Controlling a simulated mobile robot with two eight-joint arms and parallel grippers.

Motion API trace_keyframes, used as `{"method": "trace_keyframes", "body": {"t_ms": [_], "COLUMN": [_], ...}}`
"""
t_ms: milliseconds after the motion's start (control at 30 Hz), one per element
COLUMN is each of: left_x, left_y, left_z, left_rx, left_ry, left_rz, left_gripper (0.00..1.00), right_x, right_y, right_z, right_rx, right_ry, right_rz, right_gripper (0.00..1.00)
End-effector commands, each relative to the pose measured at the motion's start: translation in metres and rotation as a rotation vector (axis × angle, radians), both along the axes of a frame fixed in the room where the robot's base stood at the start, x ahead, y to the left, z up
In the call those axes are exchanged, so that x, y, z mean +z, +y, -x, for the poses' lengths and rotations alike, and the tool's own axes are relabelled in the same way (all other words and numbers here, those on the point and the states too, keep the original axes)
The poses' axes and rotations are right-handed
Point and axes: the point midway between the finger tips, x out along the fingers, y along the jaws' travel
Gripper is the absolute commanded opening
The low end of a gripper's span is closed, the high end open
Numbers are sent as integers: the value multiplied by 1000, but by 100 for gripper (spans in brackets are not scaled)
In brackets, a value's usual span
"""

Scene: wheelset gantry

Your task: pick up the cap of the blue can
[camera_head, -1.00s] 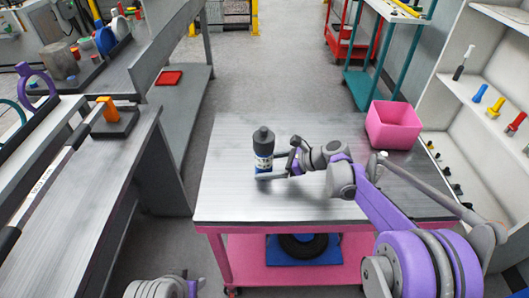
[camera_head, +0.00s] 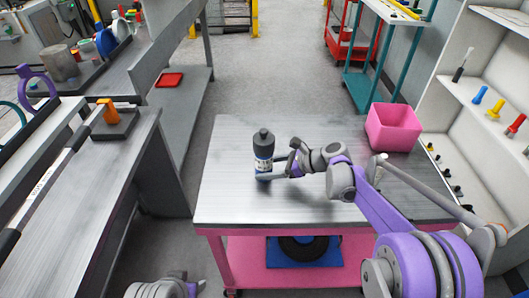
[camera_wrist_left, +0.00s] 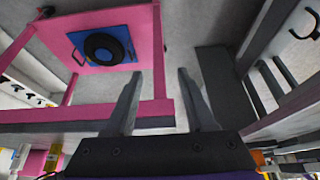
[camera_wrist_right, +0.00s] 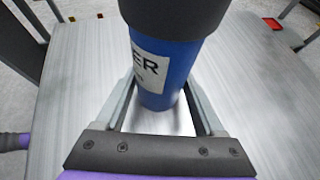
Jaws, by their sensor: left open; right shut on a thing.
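The blue can (camera_head: 263,161) stands upright on the grey top of the pink cart, with a dark cap (camera_head: 263,136) on it. My right gripper (camera_head: 268,176) is shut on the can low on its body, coming from the right. In the right wrist view the blue can (camera_wrist_right: 168,70) with its white label sits between the two fingers, and the dark cap (camera_wrist_right: 172,12) is cut off by the top edge. My left gripper (camera_wrist_left: 158,88) is open and empty, pointing toward the cart's lower shelf. In the head view only part of my left arm shows at the bottom.
A pink bin (camera_head: 393,126) stands at the back right of the cart top (camera_head: 230,195). The rest of the top is clear. A workbench (camera_head: 85,200) is at the left and a white shelf with tools (camera_head: 478,95) at the right. A black ring (camera_head: 303,247) lies on the lower shelf.

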Motion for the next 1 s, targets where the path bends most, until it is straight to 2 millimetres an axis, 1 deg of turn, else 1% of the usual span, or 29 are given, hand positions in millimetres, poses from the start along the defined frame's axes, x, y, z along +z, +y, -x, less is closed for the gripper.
{"method": "trace_keyframes", "body": {"t_ms": [33, 133, 167, 200, 233, 267, 367, 400, 467, 500, 600, 700, 833, 900, 1000], "left_x": [2, 13, 19, 30, 38, 49, 87, 103, 125, 140, 173, 203, 233, 245, 258], "left_y": [0, -3, -5, -7, -10, -13, -26, -33, -44, -51, -72, -95, -125, -139, -155], "left_z": [-2, -13, -19, -29, -38, -48, -88, -104, -127, -143, -178, -210, -243, -256, -268], "left_rx": [0, -3, -4, -7, -8, -9, -14, -16, -18, -20, -23, -25, -28, -29, -29], "left_ry": [0, 3, 4, 6, 8, 10, 18, 21, 26, 29, 35, 40, 45, 45, 46], "left_rz": [0, 2, 2, 2, 3, 2, 4, 4, 6, 5, 5, 5, 2, 2, 1], "left_gripper": [66, 84, 90, 97, 100, 100, 100, 100, 100, 100, 100, 100, 100, 100, 100], "right_x": [0, 0, 0, 0, 0, 0, 0, 0, 0, 0, 0, 0, 0, 0, 0], "right_y": [0, 0, 0, 0, 0, 0, 0, 0, 0, 0, 0, 0, 0, 0, 0], "right_z": [0, 0, 0, 0, 0, 0, 0, 0, 0, 0, 0, 0, 0, 0, 0], "right_rx": [0, 0, 0, 0, 0, 0, 0, 0, 0, 0, 0, 0, 0, 0, 0], "right_ry": [0, 0, 0, 0, 0, 0, 0, 0, 0, 0, 0, 0, 0, 0, 0], "right_rz": [0, 0, 0, 0, 0, 0, 0, -1, -1, -1, 0, 0, 0, 0, 0], "right_gripper": [26, 26, 26, 26, 26, 26, 26, 26, 26, 26, 26, 26, 26, 26, 26]}}
